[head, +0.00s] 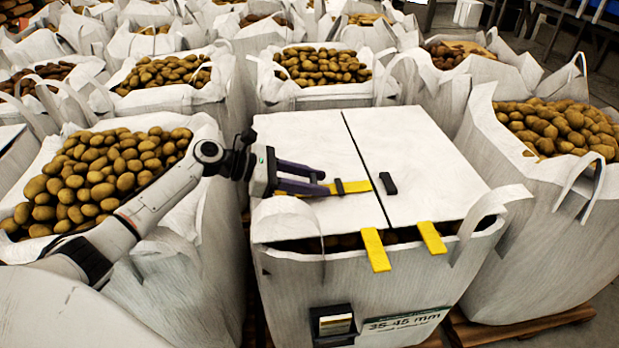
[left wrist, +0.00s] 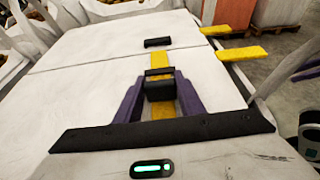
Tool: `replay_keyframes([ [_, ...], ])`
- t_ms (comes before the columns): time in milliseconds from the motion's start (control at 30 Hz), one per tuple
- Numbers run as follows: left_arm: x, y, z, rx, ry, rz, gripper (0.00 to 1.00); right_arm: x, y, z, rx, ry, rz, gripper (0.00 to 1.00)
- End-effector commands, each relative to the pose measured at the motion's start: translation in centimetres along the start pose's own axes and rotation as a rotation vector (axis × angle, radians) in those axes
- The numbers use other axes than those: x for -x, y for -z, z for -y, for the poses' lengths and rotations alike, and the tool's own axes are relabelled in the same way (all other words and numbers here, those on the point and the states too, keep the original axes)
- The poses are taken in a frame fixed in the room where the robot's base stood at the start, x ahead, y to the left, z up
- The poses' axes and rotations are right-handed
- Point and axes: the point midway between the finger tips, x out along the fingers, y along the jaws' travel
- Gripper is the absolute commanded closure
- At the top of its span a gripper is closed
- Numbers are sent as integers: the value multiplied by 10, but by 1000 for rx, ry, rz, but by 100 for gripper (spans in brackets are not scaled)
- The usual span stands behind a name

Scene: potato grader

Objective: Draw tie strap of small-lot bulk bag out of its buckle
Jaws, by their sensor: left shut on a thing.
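The small-lot bulk bag (head: 345,290) stands in the middle of the head view, its top covered by two white flaps meeting at a seam. A yellow tie strap (head: 356,187) lies across the left flap; it also shows in the left wrist view (left wrist: 161,58). A black band (head: 339,187) sits across the strap just beyond my fingertips. The black buckle (head: 388,183) lies on the right flap, also visible in the wrist view (left wrist: 158,42). The strap's end appears just short of it, apart. My left gripper (head: 324,181) is shut on the strap. My right gripper is not seen.
Two yellow straps (head: 375,250) (head: 432,238) hang over the bag's front edge. A size label (head: 405,325) and a black holder (head: 333,324) are on its front. Open potato bags (head: 180,95) (head: 545,185) crowd both sides and the back. Loop handles (head: 490,210) stick up nearby.

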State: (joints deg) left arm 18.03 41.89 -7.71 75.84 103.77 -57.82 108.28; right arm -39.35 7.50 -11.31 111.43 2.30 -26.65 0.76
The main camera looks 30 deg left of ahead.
Motion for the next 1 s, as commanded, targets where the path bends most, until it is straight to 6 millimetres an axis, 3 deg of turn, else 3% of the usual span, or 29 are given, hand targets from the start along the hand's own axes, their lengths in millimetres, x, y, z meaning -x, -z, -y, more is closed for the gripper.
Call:
replay_keyframes([
  [67,2,3,0,-3,0,-6,100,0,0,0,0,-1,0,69],
  [100,3,3,0,-2,0,-7,63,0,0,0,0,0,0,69],
  [200,3,3,0,-2,-1,-6,46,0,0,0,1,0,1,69],
  [567,6,2,0,-1,-2,-5,45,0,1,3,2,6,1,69],
  [1000,83,3,0,-2,-2,-9,45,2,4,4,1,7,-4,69],
])
